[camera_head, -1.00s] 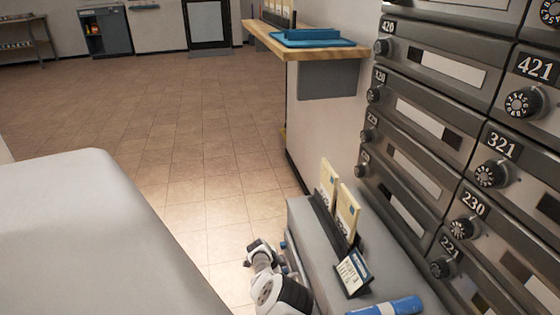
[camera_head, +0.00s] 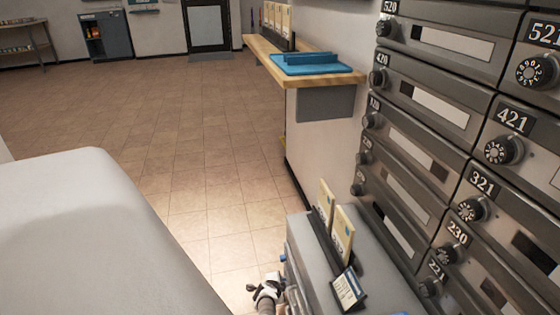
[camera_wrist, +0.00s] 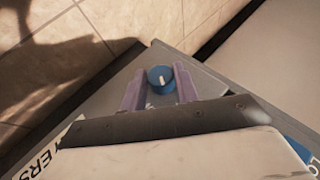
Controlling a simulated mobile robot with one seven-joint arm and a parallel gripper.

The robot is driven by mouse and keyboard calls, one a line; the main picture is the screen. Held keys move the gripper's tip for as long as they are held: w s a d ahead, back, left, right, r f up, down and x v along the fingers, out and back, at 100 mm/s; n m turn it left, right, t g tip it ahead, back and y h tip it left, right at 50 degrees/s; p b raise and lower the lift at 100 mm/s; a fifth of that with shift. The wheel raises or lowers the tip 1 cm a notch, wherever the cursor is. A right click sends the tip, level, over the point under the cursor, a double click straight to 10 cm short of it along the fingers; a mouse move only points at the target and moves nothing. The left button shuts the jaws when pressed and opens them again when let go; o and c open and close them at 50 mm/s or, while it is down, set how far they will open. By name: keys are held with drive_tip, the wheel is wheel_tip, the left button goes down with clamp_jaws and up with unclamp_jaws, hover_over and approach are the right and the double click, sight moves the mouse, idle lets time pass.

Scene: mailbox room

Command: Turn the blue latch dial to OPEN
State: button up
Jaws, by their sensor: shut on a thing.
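The blue latch dial (camera_wrist: 161,80) shows in the wrist view as a small round knob with a white mark on its face, set on a grey surface. My gripper (camera_wrist: 160,72) has its two purple fingers on either side of the dial and is shut on it. The white mark runs nearly upright in the wrist view, leaning slightly right. No OPEN label can be read. In the head view, only part of my arm shows low beside the grey cabinet, and I cannot make out the dial there.
A grey cabinet (camera_head: 299,228) carries a black holder with yellow cards (camera_head: 343,234) and a small sign (camera_head: 348,288). Numbered mailboxes (camera_head: 440,105) line the right. A wooden shelf (camera_head: 268,60) holds a blue tray (camera_head: 316,68). The tiled floor (camera_head: 165,120) is clear.

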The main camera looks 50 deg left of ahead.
drive_tip(key=shift+y, duration=0.3)
drive_tip(key=o, duration=1)
drive_tip(key=shift+c, duration=0.2)
drive_tip(key=p+v, duration=1.3)
drive_tip(key=p, duration=0.3)
drive_tip(key=shift+s+p, duration=0.35)
drive_tip(key=shift+s, duration=0.05)
drive_tip(key=shift+d+r, duration=0.1)
drive_tip(key=shift+r, duration=0.05)
